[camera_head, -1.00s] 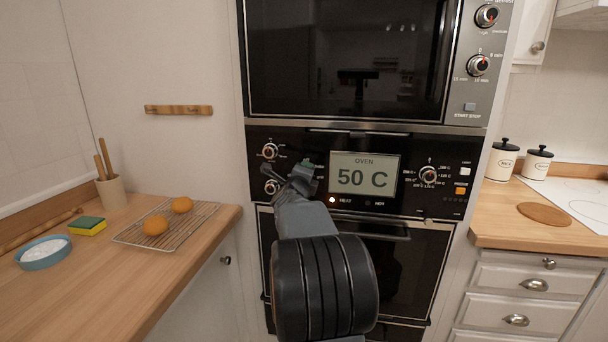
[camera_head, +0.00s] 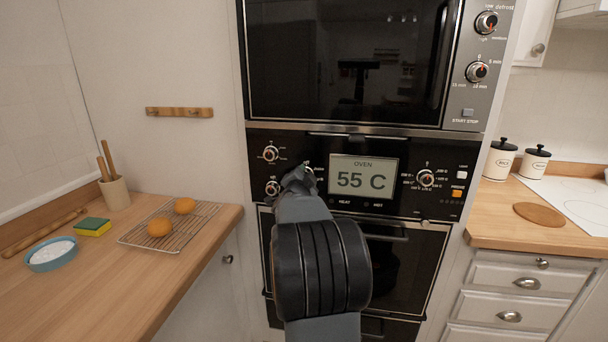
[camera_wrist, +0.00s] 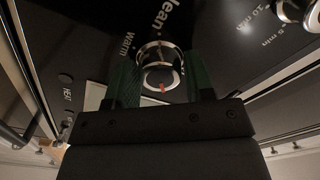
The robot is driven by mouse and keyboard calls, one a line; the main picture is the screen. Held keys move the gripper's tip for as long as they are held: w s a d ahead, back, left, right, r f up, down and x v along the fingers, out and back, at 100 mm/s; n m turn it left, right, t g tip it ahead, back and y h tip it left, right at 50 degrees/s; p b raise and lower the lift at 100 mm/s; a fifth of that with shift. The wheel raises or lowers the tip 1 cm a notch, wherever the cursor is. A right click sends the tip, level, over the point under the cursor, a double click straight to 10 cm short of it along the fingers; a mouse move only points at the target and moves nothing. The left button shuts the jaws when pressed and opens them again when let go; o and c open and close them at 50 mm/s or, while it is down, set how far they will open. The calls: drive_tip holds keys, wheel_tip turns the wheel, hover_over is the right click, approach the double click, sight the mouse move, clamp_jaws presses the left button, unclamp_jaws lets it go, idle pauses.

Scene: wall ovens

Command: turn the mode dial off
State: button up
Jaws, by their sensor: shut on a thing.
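The mode dial (camera_wrist: 160,68) is a round silver knob with a red mark, on a black panel with the words "clean" and "warm" beside it in the wrist view. My gripper (camera_wrist: 160,82) has its green-padded fingers on both sides of the knob and is shut on it. The red mark points towards the gripper's palm in that view. In the head view my gripper (camera_head: 303,174) is at the oven panel just left of the display and mostly hides the dial. The oven display (camera_head: 363,178) reads 55 C, and the lamps under it look unlit.
Two more dials (camera_head: 270,153) (camera_head: 272,188) sit close left of my gripper. A temperature dial (camera_head: 426,178) is right of the display. An oven handle (camera_head: 388,237) runs below. The left counter (camera_head: 110,270) holds a rack with two oranges.

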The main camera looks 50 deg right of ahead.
drive_tip(key=shift+d+r+n+p, duration=0.15)
drive_tip(key=shift+n+p, duration=0.95)
drive_tip(key=shift+n, duration=1.4)
drive_tip(key=shift+a+r+n+p, duration=0.1)
drive_tip(key=shift+n+p, duration=1)
drive_tip(key=shift+n, duration=1.4)
drive_tip(key=o, duration=0.7)
drive_tip(key=shift+s+d+f, duration=0.1)
drive_tip(key=shift+d+f, duration=0.05)
drive_tip(key=shift+c, duration=0.2)
drive_tip(key=shift+o, duration=1.3)
drive_tip(key=shift+f, duration=0.1)
drive_tip(key=v, duration=1.4)
drive_tip(key=shift+b, duration=0.4)
